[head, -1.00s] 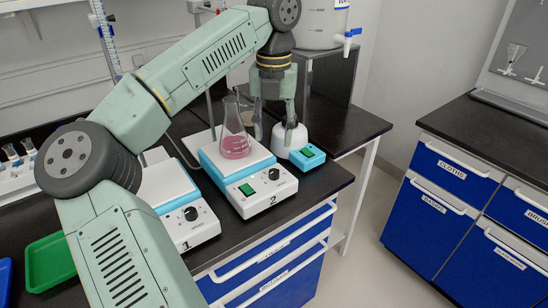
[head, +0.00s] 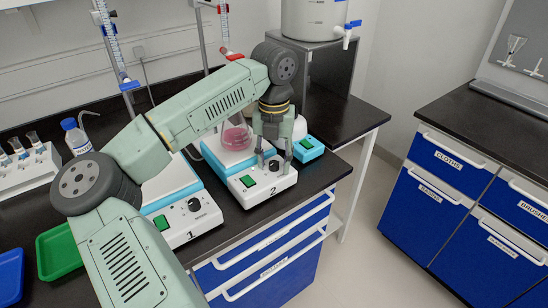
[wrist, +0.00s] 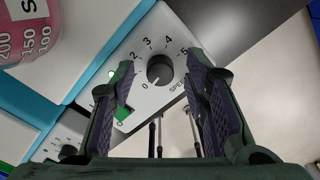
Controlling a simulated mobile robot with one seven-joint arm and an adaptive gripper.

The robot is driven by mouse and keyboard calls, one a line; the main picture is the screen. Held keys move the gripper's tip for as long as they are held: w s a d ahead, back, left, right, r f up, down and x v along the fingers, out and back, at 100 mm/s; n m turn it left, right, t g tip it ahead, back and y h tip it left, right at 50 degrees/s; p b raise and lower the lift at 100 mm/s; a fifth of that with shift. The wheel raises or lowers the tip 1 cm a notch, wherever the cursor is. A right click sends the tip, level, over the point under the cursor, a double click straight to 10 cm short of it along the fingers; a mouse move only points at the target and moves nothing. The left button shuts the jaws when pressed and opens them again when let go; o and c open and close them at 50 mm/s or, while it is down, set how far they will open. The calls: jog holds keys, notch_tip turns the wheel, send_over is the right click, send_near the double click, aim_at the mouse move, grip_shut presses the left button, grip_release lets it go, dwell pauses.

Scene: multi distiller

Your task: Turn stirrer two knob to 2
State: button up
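Stirrer two (head: 262,194) is a white and light-blue hot plate marked "2" near the bench's front edge. Its black knob (wrist: 160,68) has a dial marked 0 to 5 and its white pointer line is at about 0. My gripper (head: 273,165) points down over the front panel with its fingers open. In the wrist view my gripper (wrist: 157,82) has one finger on each side of the knob, with gaps and nothing held. I cannot tell how far the fingertips are above the panel.
A flask of pink liquid (head: 236,134) stands on stirrer two, just behind my gripper. The green switch (head: 248,181) is left of the knob. Stirrer one (head: 185,221) is to the left. A small blue device (head: 307,149) is close on the right.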

grip_shut()
dwell(0.3)
jog(key=shift+f+m+b, duration=0.1)
jog(key=shift+m+b, duration=1.05)
jog(key=shift+m, duration=0.25)
jog(key=m+b, duration=0.2)
jog(key=m, duration=0.2)
jog(key=shift+m, duration=0.3)
jog(key=m, duration=0.4)
jog(key=shift+b, duration=0.3)
jog(key=shift+m, duration=2.1)
